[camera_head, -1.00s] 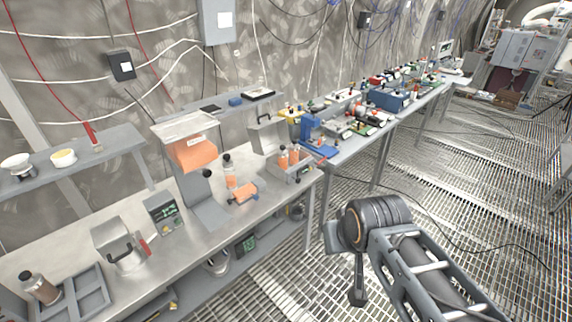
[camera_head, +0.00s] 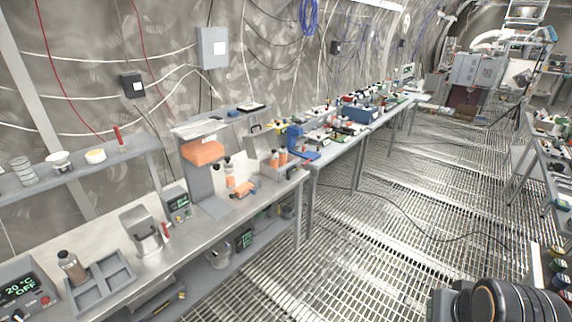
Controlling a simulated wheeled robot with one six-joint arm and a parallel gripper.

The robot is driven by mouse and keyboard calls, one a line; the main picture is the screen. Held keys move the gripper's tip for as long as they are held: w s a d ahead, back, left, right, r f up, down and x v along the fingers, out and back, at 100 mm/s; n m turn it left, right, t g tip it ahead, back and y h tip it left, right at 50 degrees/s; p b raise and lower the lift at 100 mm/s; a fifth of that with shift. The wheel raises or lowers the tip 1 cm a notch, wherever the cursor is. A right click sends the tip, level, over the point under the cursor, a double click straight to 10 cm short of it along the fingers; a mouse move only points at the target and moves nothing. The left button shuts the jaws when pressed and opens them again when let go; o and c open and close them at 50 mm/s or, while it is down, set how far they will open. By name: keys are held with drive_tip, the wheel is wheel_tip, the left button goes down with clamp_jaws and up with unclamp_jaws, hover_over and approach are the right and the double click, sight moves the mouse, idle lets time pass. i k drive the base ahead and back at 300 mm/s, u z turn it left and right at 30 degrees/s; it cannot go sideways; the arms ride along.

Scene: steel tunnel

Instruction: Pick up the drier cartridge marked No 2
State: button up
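Several cartridge-like cylinders with orange or brown bodies and dark caps stand on the left bench; their markings are too small to read, so I cannot tell which is No 2. One brown cartridge (camera_head: 72,267) stands at the grey divided tray (camera_head: 104,284) at the near left. An orange cartridge (camera_head: 230,179) stands beside the stand with the orange head (camera_head: 203,152). A pair of orange cartridges (camera_head: 279,158) stands in a grey holder farther along. Only part of my dark arm shows at the lower right, well away from the bench. My gripper's fingers are not in view.
The steel bench (camera_head: 82,239) runs along the left wall, with a cluttered second bench (camera_head: 345,141) beyond. A readout box (camera_head: 26,290) reads "20 °C OFF". The grating floor (camera_head: 370,240) is open, crossed by a black cable. Another bench (camera_head: 553,160) stands at the right.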

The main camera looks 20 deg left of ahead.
sight(273, 156)
drive_tip(key=z, duration=0.15)
drive_tip(key=i, duration=1.7)
drive_tip(key=u, duration=0.3)
drive_tip(key=i, duration=1.2)
drive_tip(key=u, duration=1.7)
drive_tip(key=i, duration=0.95)
drive_tip(key=u, duration=0.85)
